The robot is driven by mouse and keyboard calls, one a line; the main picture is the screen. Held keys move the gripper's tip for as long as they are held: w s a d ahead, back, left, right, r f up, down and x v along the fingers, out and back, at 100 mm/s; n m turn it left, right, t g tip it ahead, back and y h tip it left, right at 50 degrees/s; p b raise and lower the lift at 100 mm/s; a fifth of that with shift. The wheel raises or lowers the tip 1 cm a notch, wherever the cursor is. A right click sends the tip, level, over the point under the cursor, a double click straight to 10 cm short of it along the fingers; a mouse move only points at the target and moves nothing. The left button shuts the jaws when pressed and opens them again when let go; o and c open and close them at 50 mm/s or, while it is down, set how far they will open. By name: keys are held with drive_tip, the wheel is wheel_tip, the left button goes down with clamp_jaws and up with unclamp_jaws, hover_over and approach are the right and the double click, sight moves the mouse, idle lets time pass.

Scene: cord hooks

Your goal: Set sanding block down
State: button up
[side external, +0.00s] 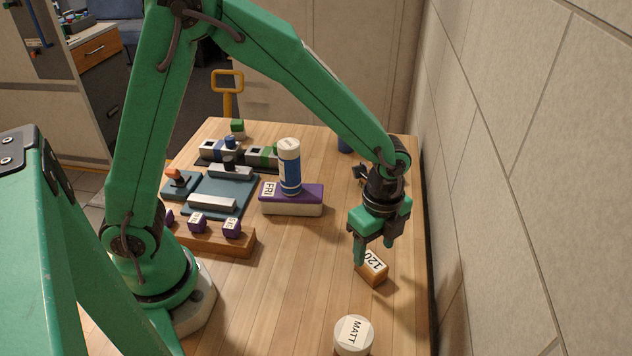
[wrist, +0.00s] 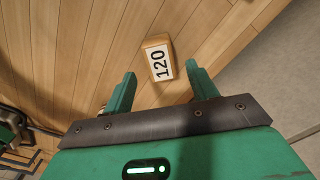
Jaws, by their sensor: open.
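The sanding block (side external: 372,270) is a small brown block with a white label reading 120. It sits on the wooden table in the side view, near the right edge. In the wrist view the sanding block (wrist: 158,60) lies beyond and between my fingertips, label facing up. My gripper (side external: 374,252) is open and points down just above and behind the block. In the wrist view my gripper (wrist: 160,82) shows its two green fingers spread apart with nothing between them. Whether a fingertip touches the block cannot be told.
A white round container (side external: 353,336) marked MATT stands in front of the block. A purple and white box (side external: 292,206) with a blue and white bottle (side external: 289,168) on it stands to the left. A wall (side external: 520,180) runs along the right. The table (side external: 300,290) left of the block is clear.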

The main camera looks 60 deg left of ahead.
sight(370, 259)
wheel_tip(370, 259, up, 7)
idle(0.3)
idle(0.5)
drive_tip(key=s+a+r+n+t, duration=0.2)
drive_tip(key=s+a+r+n, duration=0.3)
drive_tip(key=s+a+n, duration=0.2)
drive_tip(key=s+a+r+n+t, duration=0.3)
drive_tip(key=s+a+r+n, duration=0.3)
drive_tip(key=a+n, duration=0.3)
drive_tip(key=shift+s+a+r+n+t, duration=0.15)
drive_tip(key=shift+s+r+n+t, duration=0.15)
drive_tip(key=shift+n, duration=0.7)
